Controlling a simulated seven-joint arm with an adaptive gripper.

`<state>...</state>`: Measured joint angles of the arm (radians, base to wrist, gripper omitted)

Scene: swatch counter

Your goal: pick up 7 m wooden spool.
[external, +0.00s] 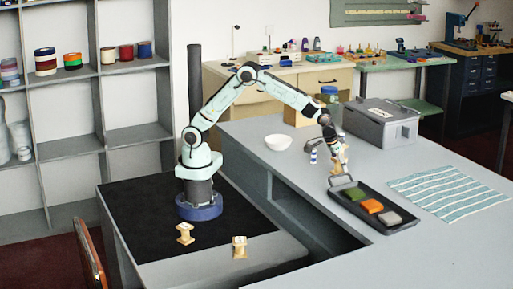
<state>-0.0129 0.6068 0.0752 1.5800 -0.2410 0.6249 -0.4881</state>
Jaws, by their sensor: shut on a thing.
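My gripper (338,151) points down over the grey counter, just behind the black tray. It is shut on a tan wooden spool (341,165), which shows small and partly covered by the fingers. Its label cannot be read here, and I cannot tell whether it touches the counter. Two other wooden spools stand on the lower surface near my base: one (184,234) on the black top and one (239,247) at its front edge. Their markings are too small to read.
A black tray (404,228) holds green, orange and grey pieces, with a grey object (343,182) at its back end. A small blue-and-white item (313,157), a white bowl (278,142), a grey lidded box (382,122) and a striped cloth (450,192) are nearby. The front counter is clear.

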